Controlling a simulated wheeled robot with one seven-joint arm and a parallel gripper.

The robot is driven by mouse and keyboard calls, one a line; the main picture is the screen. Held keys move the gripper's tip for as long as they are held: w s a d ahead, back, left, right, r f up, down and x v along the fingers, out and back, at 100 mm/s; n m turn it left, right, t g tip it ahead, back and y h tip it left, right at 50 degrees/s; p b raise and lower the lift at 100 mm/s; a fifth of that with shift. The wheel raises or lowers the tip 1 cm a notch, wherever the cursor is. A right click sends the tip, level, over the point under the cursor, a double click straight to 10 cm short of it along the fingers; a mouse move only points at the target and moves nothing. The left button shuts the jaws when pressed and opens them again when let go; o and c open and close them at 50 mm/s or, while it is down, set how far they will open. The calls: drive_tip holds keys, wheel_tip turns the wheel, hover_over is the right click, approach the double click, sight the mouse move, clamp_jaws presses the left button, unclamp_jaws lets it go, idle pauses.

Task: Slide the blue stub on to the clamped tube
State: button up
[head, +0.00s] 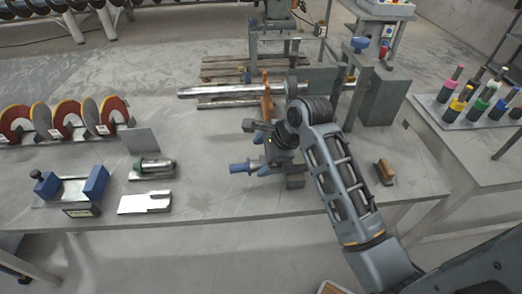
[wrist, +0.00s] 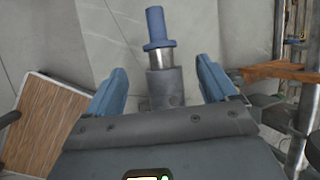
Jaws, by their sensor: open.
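The blue stub (wrist: 155,28) has a wide collar and points away at the top of the wrist view. In the head view the stub (head: 240,168) points left over the bench. Its collar meets a short bright metal tube (wrist: 160,58), which comes out of a dark grey cylindrical holder (wrist: 165,88). How far the stub overlaps the tube is hidden. My gripper (wrist: 160,82) is open, with one blue finger on each side of the holder and clear gaps between. The fingers lie behind the stub's collar and hold nothing.
A long silver tube (head: 215,91) runs across the machine behind, beside an orange part (head: 267,100). A brown-handled brush (head: 384,172) lies right. Metal pieces (head: 152,168), a blue-ended vise (head: 75,188) and discs (head: 62,118) stand left.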

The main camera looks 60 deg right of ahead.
sight(250, 162)
drive_tip(key=shift+x, duration=3.85)
clamp_jaws()
drive_tip(key=shift+w+r, duration=0.1)
drive_tip(key=shift+r, duration=0.1)
drive_tip(key=shift+r, duration=0.4)
